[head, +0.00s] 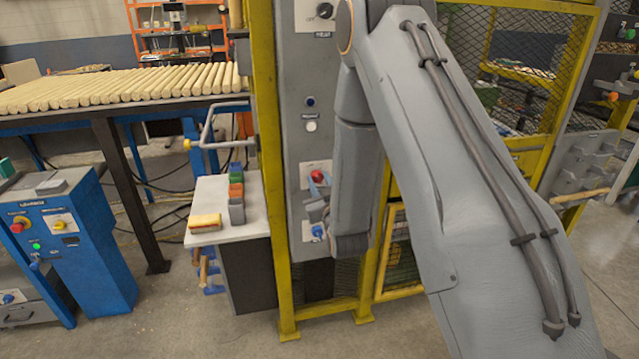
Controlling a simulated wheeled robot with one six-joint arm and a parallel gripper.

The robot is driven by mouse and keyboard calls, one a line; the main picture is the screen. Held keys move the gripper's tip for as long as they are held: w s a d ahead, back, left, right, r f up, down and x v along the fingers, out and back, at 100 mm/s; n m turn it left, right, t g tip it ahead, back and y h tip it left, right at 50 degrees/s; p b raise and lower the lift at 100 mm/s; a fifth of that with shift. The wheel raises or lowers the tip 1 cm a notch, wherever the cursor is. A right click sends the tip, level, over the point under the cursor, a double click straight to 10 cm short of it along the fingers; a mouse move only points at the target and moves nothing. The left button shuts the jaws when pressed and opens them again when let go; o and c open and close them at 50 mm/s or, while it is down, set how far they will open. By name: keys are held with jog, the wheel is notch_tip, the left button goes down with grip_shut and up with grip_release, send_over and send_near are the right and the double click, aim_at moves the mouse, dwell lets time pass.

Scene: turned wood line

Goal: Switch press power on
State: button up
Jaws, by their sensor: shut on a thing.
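A tall grey control panel (290,130) stands in a yellow frame. A white plate (307,168) on its lower part carries a small red switch (316,175). My gripper (319,184) reaches the panel from the right, below my arm, and its jaws are shut on the red switch. The jaws and wrist hide much of the switch, so I cannot tell its exact position. The label there is too small to read.
The panel also bears a black dial (325,10) marked OFF, a blue button (310,101), a white button (311,126) and a lower blue knob (318,230). A white side table (215,185) holds small coloured bins. A blue machine (85,250) stands left.

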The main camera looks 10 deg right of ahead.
jog(key=m+b, duration=0.2)
jog(key=m, duration=0.3)
jog(key=shift+m, duration=0.4)
jog(key=m+b, duration=0.1)
jog(key=m, duration=0.4)
dwell(0.4)
jog(key=o, duration=1.1)
jog(key=shift+c, duration=0.2)
jog(key=s+b, duration=0.1)
jog(key=s, duration=0.7)
jog(key=shift+b, duration=0.35)
jog(key=shift+w, duration=0.1)
